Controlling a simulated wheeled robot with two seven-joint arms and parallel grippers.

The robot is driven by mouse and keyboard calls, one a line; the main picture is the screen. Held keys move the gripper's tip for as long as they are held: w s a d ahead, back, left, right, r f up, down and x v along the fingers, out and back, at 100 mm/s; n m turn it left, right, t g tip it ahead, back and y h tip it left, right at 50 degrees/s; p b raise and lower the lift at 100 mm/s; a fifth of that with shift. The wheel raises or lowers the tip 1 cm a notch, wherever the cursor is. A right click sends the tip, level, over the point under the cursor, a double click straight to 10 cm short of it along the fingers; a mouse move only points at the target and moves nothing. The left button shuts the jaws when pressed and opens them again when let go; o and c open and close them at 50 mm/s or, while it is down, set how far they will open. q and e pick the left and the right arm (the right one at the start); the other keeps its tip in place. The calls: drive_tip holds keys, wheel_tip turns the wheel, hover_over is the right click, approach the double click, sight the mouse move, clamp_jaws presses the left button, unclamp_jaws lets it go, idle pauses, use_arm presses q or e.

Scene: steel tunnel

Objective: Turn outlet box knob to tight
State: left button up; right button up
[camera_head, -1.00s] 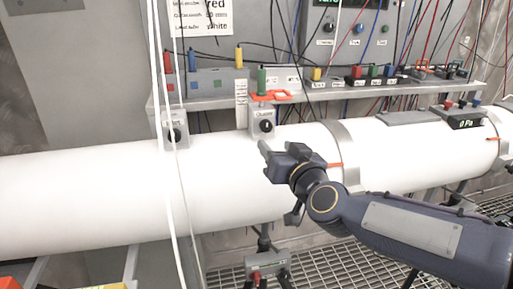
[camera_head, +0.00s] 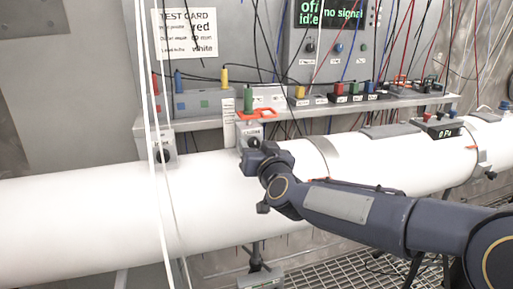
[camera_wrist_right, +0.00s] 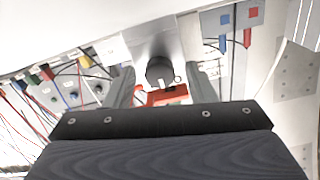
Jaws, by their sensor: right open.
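The outlet box (camera_head: 248,131) is a small grey box on top of the white pipe, with a black round knob (camera_head: 253,143) on its front. My left gripper is out of view.
A similar box with a black knob (camera_head: 163,156) sits on the pipe to the left. A shelf (camera_head: 200,121) with plugs and hanging cables runs behind. White cords hang at left.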

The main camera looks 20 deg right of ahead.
drive_tip(key=c, duration=1)
drive_tip(key=shift+o, duration=0.2)
